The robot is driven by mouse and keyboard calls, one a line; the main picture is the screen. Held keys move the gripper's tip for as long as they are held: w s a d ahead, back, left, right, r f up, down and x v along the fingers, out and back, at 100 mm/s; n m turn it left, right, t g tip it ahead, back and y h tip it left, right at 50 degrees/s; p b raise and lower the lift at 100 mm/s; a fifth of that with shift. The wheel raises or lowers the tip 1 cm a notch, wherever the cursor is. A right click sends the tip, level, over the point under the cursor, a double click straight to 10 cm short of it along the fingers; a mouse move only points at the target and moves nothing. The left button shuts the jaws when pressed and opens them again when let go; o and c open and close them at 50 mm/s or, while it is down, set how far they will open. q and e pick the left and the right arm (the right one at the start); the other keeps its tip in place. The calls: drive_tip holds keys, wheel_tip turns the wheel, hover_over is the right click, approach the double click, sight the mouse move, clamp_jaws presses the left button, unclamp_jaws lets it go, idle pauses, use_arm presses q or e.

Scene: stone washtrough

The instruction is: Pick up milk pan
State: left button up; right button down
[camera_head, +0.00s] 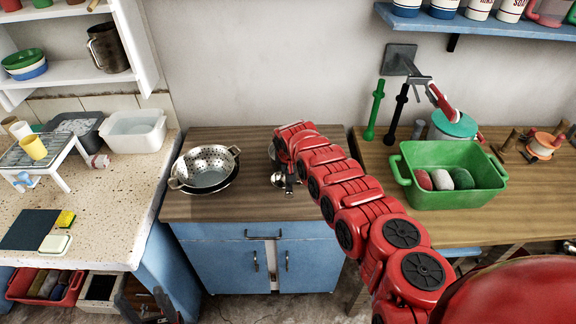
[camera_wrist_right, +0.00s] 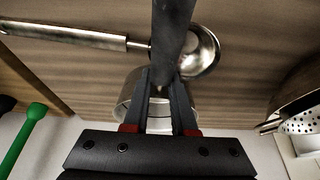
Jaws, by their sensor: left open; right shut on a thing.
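My right gripper (camera_wrist_right: 161,75) is shut on the dark handle (camera_wrist_right: 174,30) of the milk pan. The pan's pale, shiny round body (camera_wrist_right: 128,106) shows behind the fingers in the right wrist view and is partly covered by them. In the head view the pan (camera_head: 272,151) is mostly hidden by my red right arm, over the wooden counter. I cannot tell whether it touches the counter. My left gripper (camera_head: 150,306) is open and empty, low at the lower left of the head view, far from the pan.
A steel ladle (camera_wrist_right: 205,52) lies on the wooden counter (camera_head: 240,209) close to the pan handle. A metal colander (camera_head: 208,165) in a dark bowl stands to the left. A green tub (camera_head: 455,200) with stones or cloths stands on the right counter. The wall is close behind.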

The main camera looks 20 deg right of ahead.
sight(288, 168)
drive_tip(key=shift+r, duration=0.5)
wheel_tip(288, 168, up, 8)
drive_tip(key=shift+w+d+b, duration=0.1)
drive_tip(key=shift+b, duration=0.6)
drive_tip(key=shift+r, duration=0.5)
